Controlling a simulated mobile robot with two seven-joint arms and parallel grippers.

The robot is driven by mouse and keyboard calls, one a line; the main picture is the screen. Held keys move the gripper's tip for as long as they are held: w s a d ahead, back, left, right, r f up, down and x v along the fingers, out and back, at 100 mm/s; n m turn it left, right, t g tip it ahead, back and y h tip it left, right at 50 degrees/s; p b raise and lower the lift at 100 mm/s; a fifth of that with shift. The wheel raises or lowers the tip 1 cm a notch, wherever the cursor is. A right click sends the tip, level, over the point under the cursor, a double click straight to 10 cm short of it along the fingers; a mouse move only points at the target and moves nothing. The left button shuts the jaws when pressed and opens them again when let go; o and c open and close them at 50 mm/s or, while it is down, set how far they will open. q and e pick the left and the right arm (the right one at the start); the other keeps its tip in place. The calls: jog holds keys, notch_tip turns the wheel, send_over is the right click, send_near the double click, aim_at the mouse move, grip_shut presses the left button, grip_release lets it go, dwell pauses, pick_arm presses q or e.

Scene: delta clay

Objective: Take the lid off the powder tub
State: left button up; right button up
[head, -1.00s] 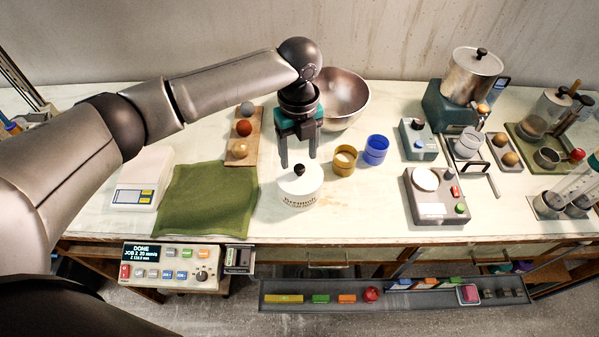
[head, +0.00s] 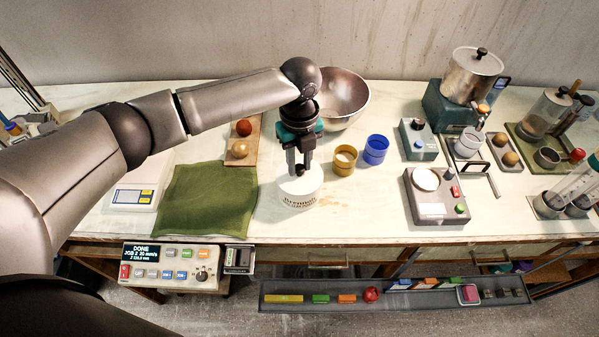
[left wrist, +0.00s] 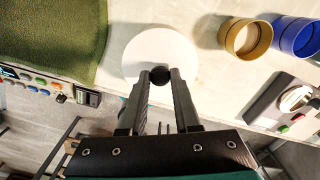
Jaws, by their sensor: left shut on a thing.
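The powder tub (head: 299,199) is white with dark lettering and stands upright on the bench, right of the green mat. Its white lid (head: 288,184) is on top, with a round black knob (head: 300,169). My left gripper (head: 300,168) points down from above and is shut on the knob. In the left wrist view the lid (left wrist: 160,50) is a white disc, and the knob (left wrist: 160,76) sits between the two fingertips. The lid looks seated on the tub. My right gripper is not in view.
A yellow cup (head: 345,160) and a blue cup (head: 376,150) stand just right of the tub. A metal bowl (head: 345,98) is behind the gripper. The green mat (head: 205,200) lies to the left. Bench is clear in front right of the tub.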

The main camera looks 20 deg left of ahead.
pick_arm(q)
grip_shut()
